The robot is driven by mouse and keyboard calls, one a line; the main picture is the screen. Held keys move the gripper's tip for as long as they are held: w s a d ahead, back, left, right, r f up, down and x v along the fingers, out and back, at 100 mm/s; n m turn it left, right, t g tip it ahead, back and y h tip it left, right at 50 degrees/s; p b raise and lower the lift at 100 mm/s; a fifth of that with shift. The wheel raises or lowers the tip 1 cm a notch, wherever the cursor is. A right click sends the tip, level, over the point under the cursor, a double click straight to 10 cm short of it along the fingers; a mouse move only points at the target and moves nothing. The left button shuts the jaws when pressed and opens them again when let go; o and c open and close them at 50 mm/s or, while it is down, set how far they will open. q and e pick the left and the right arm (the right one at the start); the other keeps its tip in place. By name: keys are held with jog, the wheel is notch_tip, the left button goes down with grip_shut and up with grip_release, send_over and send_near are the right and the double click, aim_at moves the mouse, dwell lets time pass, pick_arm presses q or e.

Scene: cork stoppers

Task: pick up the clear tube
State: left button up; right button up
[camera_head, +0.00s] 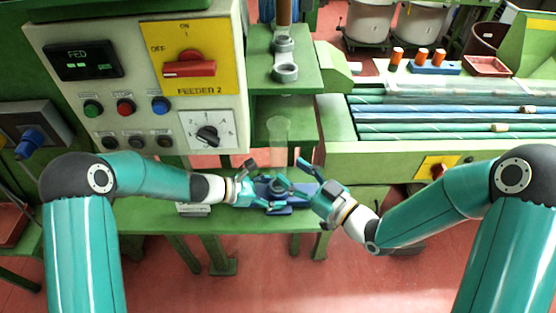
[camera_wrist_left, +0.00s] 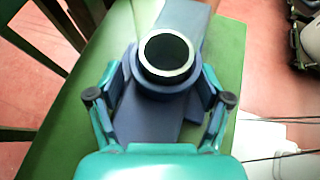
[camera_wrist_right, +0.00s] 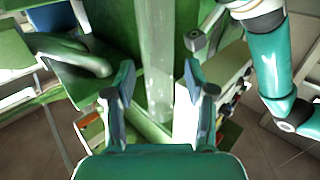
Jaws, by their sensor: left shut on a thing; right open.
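The clear tube (camera_head: 279,130) shows faintly in the head view, upright above the blue holder (camera_head: 300,190). The holder has a dark round collar (camera_wrist_left: 167,56), seen from above in the left wrist view. I cannot tell whether the tube's lower end sits in the collar. My left gripper (camera_head: 262,187) is shut on the holder, one finger on each side of the collar. My right gripper (camera_head: 299,178) is open, right of the collar and below the tube's top. In the right wrist view the clear tube (camera_wrist_right: 158,75) shows between its spread fingers, with no clear contact.
The holder is on a green bench (camera_head: 160,218). A control panel (camera_head: 140,80) with a red switch stands behind at the left. A green shelf with metal rings (camera_head: 285,72) is behind the tube. A feeder with long rods (camera_head: 440,115) lies at the right.

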aim_at(285, 165)
jog(key=shift+x, duration=2.85)
jog(key=shift+w+d+f, duration=0.1)
jog(key=shift+d, duration=0.05)
jog(key=c, duration=1)
